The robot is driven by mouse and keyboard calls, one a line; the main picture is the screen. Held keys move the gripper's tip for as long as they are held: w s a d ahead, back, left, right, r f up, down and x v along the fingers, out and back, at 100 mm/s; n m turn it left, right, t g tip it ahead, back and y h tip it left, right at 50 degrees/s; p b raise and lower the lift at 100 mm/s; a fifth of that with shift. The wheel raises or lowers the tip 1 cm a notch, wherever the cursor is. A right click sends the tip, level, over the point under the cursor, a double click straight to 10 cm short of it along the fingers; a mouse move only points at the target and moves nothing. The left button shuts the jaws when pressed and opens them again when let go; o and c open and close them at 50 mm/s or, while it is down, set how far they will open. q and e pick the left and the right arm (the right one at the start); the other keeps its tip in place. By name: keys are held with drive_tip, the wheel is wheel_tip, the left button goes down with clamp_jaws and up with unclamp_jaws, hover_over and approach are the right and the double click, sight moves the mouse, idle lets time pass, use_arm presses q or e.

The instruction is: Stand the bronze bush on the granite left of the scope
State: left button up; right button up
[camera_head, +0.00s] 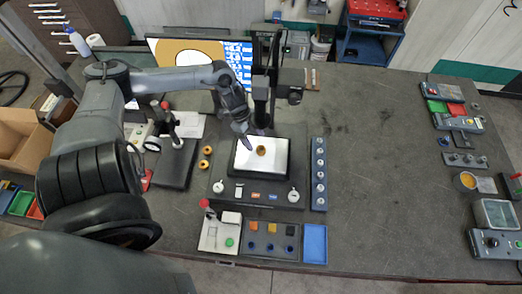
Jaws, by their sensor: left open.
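A small bronze bush (261,151) stands on the bright white stage (245,163) of the scope (262,95). Two more bronze-orange rings (206,151) sit close together left of the scope's base. A dark slab that looks like the granite (173,168) lies further left, with a dial gauge stand at its back. My left gripper (252,141) reaches in from the left, pointing down over the back left of the stage. It is open, its fingers close to the bush; contact cannot be judged. My right gripper is not in view.
A strip of several round knobs (319,174) flanks the scope on the right. Small trays (270,240) and a blue tray (315,244) lie in front. A monitor (200,53) stands behind. The bench right of the scope is clear up to instruments (495,214) at the right edge.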

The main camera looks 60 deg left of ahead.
sight(258, 148)
use_arm(q)
drive_tip(key=shift+x, duration=2.5)
drive_tip(key=shift+w, duration=0.1)
clamp_jaws()
drive_tip(key=shift+r, duration=0.1)
